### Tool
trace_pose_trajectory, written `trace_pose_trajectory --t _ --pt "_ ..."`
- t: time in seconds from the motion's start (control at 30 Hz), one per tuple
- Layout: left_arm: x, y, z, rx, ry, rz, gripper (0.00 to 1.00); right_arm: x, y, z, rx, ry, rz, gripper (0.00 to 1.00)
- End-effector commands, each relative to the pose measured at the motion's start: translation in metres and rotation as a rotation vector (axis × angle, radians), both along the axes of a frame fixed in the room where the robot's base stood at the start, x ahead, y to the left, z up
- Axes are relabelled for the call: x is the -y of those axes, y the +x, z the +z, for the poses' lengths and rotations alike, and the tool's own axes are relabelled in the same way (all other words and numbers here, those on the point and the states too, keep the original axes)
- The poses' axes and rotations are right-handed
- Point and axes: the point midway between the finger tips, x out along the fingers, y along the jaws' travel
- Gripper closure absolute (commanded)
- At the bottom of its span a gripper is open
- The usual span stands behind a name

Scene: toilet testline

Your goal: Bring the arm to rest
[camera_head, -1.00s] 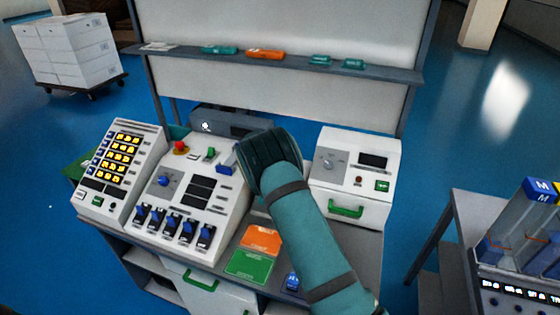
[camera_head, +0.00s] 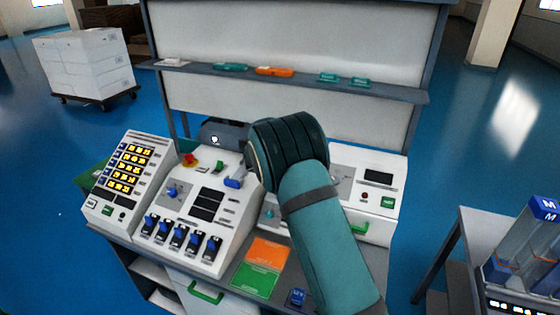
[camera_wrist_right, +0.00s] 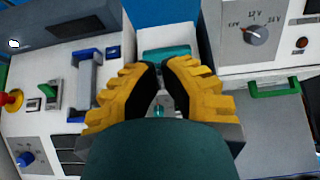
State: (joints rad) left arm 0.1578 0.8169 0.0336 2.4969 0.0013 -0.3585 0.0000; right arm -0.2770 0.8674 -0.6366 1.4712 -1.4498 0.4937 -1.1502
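My right arm (camera_head: 330,240) comes in from the lower right of the head view, teal with dark bands. Its dark wrist end (camera_head: 287,152) stands over the gap between the switch console and the right-hand box. The right gripper is hidden behind the wrist in that view. In the right wrist view, the yellow fingers of my right gripper (camera_wrist_right: 162,70) point inward with a narrow gap between their tips, and nothing is seen held. My left arm and gripper are not in view.
The switch console (camera_head: 192,205) has a red button, a blue handle and several blue switches. A keypad unit (camera_head: 128,180) stands left of it. The white box (camera_head: 380,190) has a green handle. A shelf (camera_head: 300,75) is behind. Another bench (camera_head: 470,225) stands at right. Blue floor lies between.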

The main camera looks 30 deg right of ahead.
Motion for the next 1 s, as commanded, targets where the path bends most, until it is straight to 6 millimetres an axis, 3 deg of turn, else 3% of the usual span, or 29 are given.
trace_pose_trajectory --t 0.27,0.37,0.47,0.67,0.8,1.0 --pt "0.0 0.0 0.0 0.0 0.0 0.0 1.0 0.0 0.0 -0.001 0.0 0.001 -0.001 1.0" --pt "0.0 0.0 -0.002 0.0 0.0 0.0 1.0 -0.003 -0.005 -0.013 -0.002 0.039 -0.015 1.0" --pt "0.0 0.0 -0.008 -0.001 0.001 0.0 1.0 -0.013 -0.019 -0.048 -0.004 0.154 -0.061 1.0" --pt "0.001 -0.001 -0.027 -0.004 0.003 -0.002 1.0 -0.062 -0.079 -0.156 -0.003 0.568 -0.293 1.0" --pt "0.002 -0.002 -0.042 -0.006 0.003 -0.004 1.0 -0.111 -0.132 -0.222 0.005 0.876 -0.549 1.0" --pt "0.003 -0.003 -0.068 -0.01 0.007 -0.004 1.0 -0.192 -0.22 -0.291 0.039 1.274 -1.086 1.0"
